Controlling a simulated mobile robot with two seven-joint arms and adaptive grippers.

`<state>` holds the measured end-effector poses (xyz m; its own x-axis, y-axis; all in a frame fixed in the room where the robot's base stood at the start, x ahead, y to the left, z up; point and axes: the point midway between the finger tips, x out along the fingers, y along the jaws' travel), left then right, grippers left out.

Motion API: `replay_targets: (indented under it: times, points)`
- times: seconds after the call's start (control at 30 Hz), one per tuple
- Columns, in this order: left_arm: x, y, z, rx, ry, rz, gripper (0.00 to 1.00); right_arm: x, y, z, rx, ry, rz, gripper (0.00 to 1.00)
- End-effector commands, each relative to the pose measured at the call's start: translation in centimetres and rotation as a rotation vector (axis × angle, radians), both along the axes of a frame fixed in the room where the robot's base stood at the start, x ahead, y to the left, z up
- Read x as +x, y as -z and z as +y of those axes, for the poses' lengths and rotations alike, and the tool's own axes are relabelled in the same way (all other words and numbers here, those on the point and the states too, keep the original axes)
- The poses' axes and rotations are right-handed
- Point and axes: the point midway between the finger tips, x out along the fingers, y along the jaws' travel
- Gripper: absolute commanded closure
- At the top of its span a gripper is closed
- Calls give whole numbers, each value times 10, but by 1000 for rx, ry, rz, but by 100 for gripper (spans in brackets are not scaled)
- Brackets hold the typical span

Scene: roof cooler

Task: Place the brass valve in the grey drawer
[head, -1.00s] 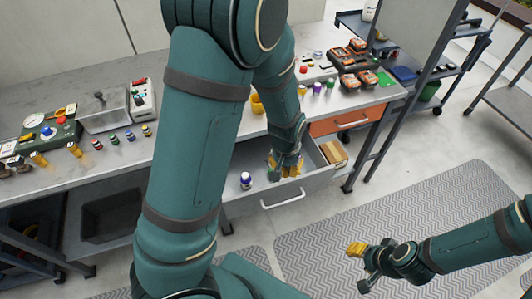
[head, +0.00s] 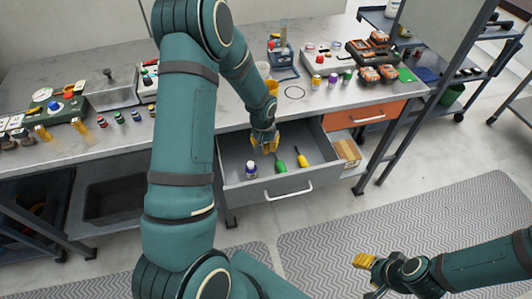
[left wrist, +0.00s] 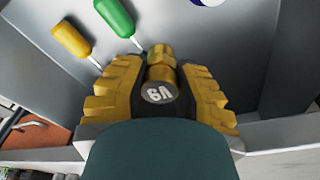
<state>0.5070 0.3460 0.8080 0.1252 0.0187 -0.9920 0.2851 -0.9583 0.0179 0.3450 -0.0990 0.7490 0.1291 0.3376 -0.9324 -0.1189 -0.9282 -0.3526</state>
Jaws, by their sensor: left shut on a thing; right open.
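The grey drawer (head: 230,184) is pulled open below the worktop. My left gripper (head: 264,146) is over the back part of the drawer, its fingers pointing down into it. In the left wrist view my left gripper (left wrist: 158,85) is shut on the brass valve (left wrist: 161,72), a small brass piece with a dark end cap marked in white. The valve is between the yellow fingers, with the drawer floor behind it; whether it touches the floor I cannot tell. My right gripper (head: 365,262) is open and empty, away over the floor mat at lower right.
In the drawer lie a green-handled screwdriver (head: 280,166), a yellow-handled screwdriver (head: 300,159) and a white-and-purple bottle (head: 251,169). The orange drawer (head: 368,116) beside it is closed. Several small jars and devices stand on the worktop (head: 225,114).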

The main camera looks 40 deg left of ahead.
Motion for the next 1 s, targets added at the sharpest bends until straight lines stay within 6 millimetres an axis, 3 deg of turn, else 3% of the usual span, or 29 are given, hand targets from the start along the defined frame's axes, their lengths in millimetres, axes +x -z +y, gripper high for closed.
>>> replay_targets:
  times: [0.1, 0.33, 0.53, 0.93, 0.97, 1.0]
  points:
    - [0, 20, 0, 0, 0, 1, 100, 1, 5, 0, 0, 1, -2, 53]
    - [0, 36, 0, 0, 0, 0, 100, 2, 8, 0, 0, 1, -4, 53]
    - [0, 62, 0, 1, 0, 1, 100, 3, 14, 0, -1, 2, -7, 53]
    - [0, 68, 0, 0, 0, -1, 100, 3, 17, -1, -2, 2, -9, 53]
    - [0, 68, 0, 0, 0, -1, 66, 4, 17, -1, -2, 2, -9, 53]
    - [0, 67, 0, 0, 0, 0, 52, 4, 17, 0, -2, 2, -9, 53]
